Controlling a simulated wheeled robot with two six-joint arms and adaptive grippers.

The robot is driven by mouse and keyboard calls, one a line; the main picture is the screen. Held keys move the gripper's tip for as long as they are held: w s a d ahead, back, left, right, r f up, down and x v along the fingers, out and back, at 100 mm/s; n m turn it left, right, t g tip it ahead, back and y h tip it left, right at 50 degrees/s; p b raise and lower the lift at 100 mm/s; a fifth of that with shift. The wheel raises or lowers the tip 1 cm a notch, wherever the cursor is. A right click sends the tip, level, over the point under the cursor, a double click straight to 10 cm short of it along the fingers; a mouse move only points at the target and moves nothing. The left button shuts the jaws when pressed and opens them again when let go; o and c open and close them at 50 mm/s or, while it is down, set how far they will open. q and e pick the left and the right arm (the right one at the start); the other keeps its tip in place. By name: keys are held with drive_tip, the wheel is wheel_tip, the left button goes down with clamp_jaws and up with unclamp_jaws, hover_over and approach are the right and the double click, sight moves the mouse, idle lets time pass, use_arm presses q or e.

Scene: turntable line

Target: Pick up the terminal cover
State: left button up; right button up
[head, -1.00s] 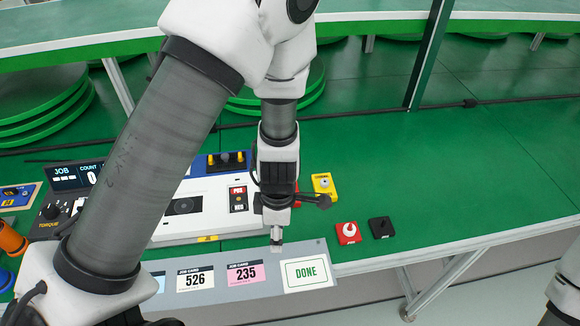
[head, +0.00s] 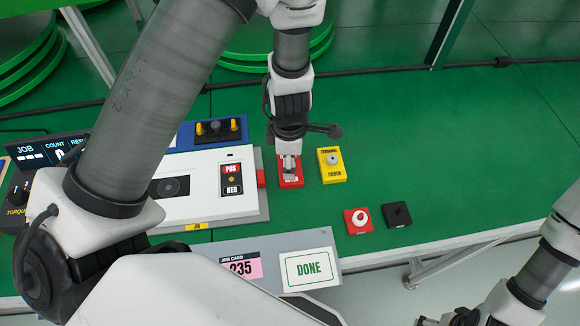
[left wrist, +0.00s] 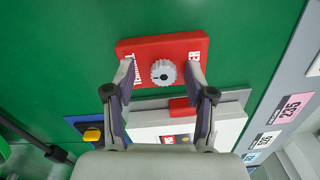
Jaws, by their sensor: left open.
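A red terminal cover (head: 291,184) with white lettering lies on the green table, right of the white fixture. My left gripper (head: 289,170) is directly above it and hides part of it. In the left wrist view the red cover (left wrist: 135,48) has a grey-white round knob (left wrist: 163,72), and the open fingers of the left gripper (left wrist: 160,80) stand on either side of the knob. I cannot tell whether they touch it. A yellow terminal cover (head: 332,166) with a grey knob lies just to the right. My right gripper (head: 468,318) is partly visible at the bottom edge.
A small red piece (head: 358,221) and a small black piece (head: 397,214) lie near the table's front edge. The white fixture (head: 195,195) with POS and NEG labels stands to the left. A grey strip with a DONE card (head: 309,269) is in front. The table's right side is clear.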

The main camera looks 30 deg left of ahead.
use_arm(q)
drive_tip(key=shift+s+d+r, duration=0.1)
drive_tip(key=shift+s+r, duration=0.05)
drive_tip(key=shift+r, duration=0.05)
drive_tip(key=shift+s, duration=0.1)
drive_tip(key=c, duration=0.6)
clamp_jaws()
